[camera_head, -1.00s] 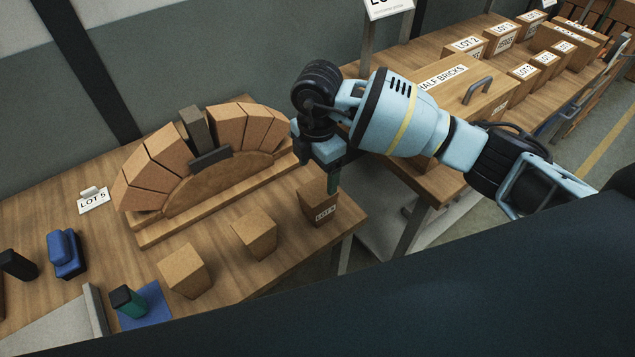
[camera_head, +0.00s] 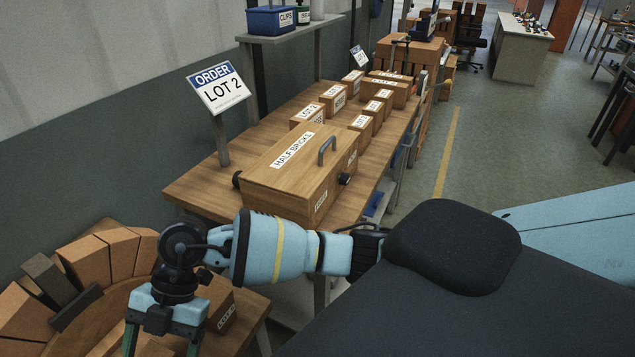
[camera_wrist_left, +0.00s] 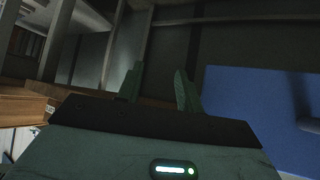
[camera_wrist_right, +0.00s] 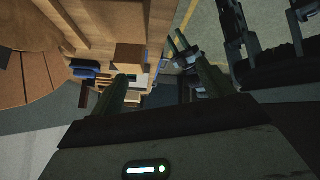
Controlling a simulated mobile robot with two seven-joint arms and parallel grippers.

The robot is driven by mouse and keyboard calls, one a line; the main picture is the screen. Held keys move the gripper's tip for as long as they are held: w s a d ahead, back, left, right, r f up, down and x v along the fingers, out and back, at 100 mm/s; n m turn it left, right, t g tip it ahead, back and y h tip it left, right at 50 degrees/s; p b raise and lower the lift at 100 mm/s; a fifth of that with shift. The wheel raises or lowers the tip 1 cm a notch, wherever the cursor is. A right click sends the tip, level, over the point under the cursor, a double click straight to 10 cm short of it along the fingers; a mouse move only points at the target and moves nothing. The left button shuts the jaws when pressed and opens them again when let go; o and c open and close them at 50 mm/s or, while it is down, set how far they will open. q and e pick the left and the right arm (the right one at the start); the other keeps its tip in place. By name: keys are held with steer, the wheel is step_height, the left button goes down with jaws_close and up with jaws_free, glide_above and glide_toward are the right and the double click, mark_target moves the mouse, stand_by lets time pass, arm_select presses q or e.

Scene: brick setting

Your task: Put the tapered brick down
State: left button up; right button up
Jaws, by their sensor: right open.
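In the head view, a tan brick (camera_head: 222,308) with a small lot label stands at the near table's right corner, partly behind my right gripper. I cannot tell its full shape. My right gripper (camera_head: 160,342) is in front of it with its green fingers spread, pointing down. The right wrist view shows the fingers (camera_wrist_right: 162,92) wide apart with nothing clamped. A tan block (camera_wrist_right: 128,57) shows beyond the left finger there; I cannot tell if it is the same brick. My left gripper (camera_wrist_left: 158,88) shows only in its wrist view, its fingers apart and empty.
An arch of tan bricks (camera_head: 83,262) with a dark grey brick fills the lower left. Behind is a bench with a HALF BRICKS box (camera_head: 300,170), several labelled bricks (camera_head: 333,98) and an order sign (camera_head: 217,88). Open floor (camera_head: 455,170) lies to the right.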

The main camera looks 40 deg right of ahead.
steer(key=s+a+r+n+g+y, duration=0.1)
steer(key=s+a+r+y, duration=0.3)
steer(key=s+a+y, duration=0.15)
step_height(320, 180, up, 5)
steer(key=w+m+t+y, duration=0.1)
steer(key=m+t+y, duration=0.45)
steer(key=y, duration=0.35)
steer(key=w+d+f+m+t+h, duration=0.3)
steer(key=d+f+m+t+h, duration=1.2)
steer(key=d+f+m+t, duration=0.15)
steer(key=s+d+f+m+g+h, duration=0.1)
steer(key=s+d+f+g+h, duration=0.1)
steer(key=s+d+f+g, duration=0.2)
steer(key=s+d+f+m+g+h, duration=0.2)
steer(key=s+d+f+g+h, duration=0.1)
steer(key=s+f, duration=0.8)
steer(key=shift+d+f+g, duration=0.5)
steer(key=shift+d+f, duration=0.3)
steer(key=shift+s, duration=0.1)
